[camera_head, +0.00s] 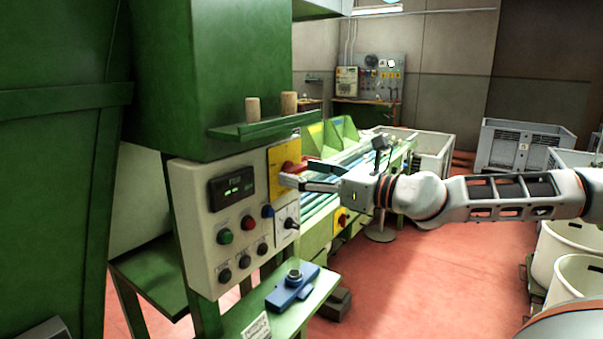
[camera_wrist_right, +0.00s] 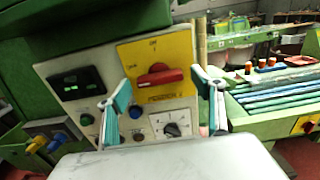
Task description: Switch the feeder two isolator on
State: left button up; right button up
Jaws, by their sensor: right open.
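The isolator is a red rotary handle (camera_wrist_right: 160,75) on a yellow plate (camera_wrist_right: 180,50) at the panel's upper right. The plate has small lettering at the top, at the left and below; the lower line seems to read FEEDER with a blurred number. The handle lies about level in the right wrist view. In the head view the red handle (camera_head: 290,167) is partly hidden by my right gripper (camera_head: 294,177). That gripper is open, its fingers at either side of the handle in the right wrist view (camera_wrist_right: 161,79). I cannot tell whether they touch it. My left gripper is not in view.
The grey panel (camera_head: 197,200) also carries a display (camera_head: 232,187), several buttons and a white dial (camera_head: 287,219) below the plate. A green shelf (camera_head: 262,124) with two corks juts out above. A blue device (camera_head: 293,288) sits on a lower green ledge.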

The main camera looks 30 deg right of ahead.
jog(key=shift+w+a, duration=0.15)
jog(key=shift+w, duration=0.2)
dwell(0.3)
jog(key=c, duration=1.1)
